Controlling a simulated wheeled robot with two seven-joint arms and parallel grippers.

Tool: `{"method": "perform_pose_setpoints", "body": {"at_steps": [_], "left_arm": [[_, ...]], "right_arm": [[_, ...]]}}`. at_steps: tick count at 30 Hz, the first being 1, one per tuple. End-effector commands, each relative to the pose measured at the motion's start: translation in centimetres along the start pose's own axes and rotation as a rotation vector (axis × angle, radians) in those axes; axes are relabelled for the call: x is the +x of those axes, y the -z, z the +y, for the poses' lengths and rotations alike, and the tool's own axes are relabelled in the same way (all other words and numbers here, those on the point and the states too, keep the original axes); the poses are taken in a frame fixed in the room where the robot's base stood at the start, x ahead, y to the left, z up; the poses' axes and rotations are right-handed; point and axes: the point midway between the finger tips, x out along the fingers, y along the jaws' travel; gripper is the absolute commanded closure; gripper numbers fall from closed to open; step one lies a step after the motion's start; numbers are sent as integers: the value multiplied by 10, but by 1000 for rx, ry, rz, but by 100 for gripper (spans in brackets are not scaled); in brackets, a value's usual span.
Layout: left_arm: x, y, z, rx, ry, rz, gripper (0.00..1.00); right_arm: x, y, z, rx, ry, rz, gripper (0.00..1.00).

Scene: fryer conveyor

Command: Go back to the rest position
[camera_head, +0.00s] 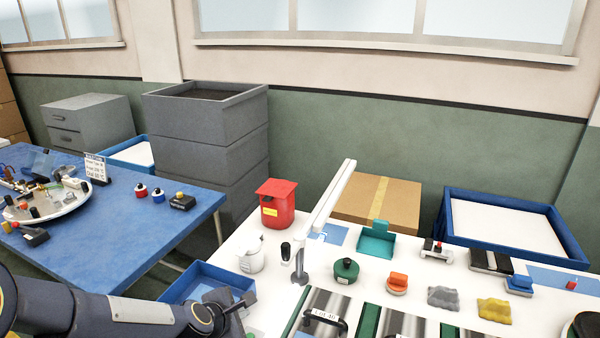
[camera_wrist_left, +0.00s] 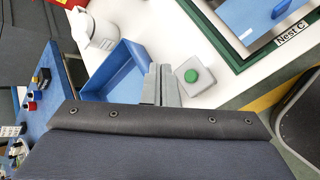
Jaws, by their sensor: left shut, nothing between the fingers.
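My left gripper (camera_head: 238,306) reaches in from the lower left in the head view, over the right side of the blue bin (camera_head: 190,278). In the left wrist view its fingers (camera_wrist_left: 160,82) are together with nothing between them. The blue bin also shows there, just left of the fingers (camera_wrist_left: 112,75). A grey box with a green button (camera_wrist_left: 192,75) lies right of the fingers. My right gripper is not in view; a dark rounded part at the head view's lower right corner looks like my right arm.
The white table holds a white pot (camera_head: 252,258), a red bin (camera_head: 275,205), a green round weight (camera_head: 345,270) and grey and yellow cloths. A blue table (camera_head: 150,225) with a loaded round tray stands left. Grey stacked crates (camera_head: 215,150) stand behind.

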Motion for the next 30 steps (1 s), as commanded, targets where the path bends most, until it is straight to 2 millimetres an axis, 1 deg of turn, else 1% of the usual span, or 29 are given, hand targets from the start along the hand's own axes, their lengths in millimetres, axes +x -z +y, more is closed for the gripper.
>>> {"method": "perform_pose_setpoints", "body": {"at_steps": [1, 2, 3, 5, 6, 8, 9, 11, 12, 15, 18, 21, 25, 30], "left_arm": [[-20, -4, 7, 94, -4, -25, 100], [-33, -6, 8, 168, 3, -41, 100], [-51, -8, 8, 275, 11, -63, 100], [-80, -10, 5, 448, 25, -94, 100], [-98, -10, 0, 566, 37, -111, 100], [-126, -7, -8, 741, 52, -132, 100], [-143, -4, -16, 855, 65, -144, 100], [-168, 2, -29, 1025, 84, -159, 100], [-183, 7, -39, 1132, 99, -166, 100], [-214, 20, -63, 1366, 139, -183, 100], [-234, 33, -84, 1537, 178, -196, 100], [-246, 41, -98, 1643, 206, -207, 100], [-252, 46, -106, 1699, 225, -216, 100], [-252, 46, -106, 1702, 227, -217, 100]], "right_arm": [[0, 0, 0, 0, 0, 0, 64], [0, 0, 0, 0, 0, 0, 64], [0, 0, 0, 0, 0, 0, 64], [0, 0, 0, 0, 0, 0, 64], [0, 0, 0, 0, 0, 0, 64], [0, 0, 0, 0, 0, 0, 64], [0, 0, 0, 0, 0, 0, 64], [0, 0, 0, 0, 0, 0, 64], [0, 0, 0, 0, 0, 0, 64], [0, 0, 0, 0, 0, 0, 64], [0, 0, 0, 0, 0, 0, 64], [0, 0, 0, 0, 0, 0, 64], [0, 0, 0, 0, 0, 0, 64], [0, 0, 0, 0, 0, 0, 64]]}}
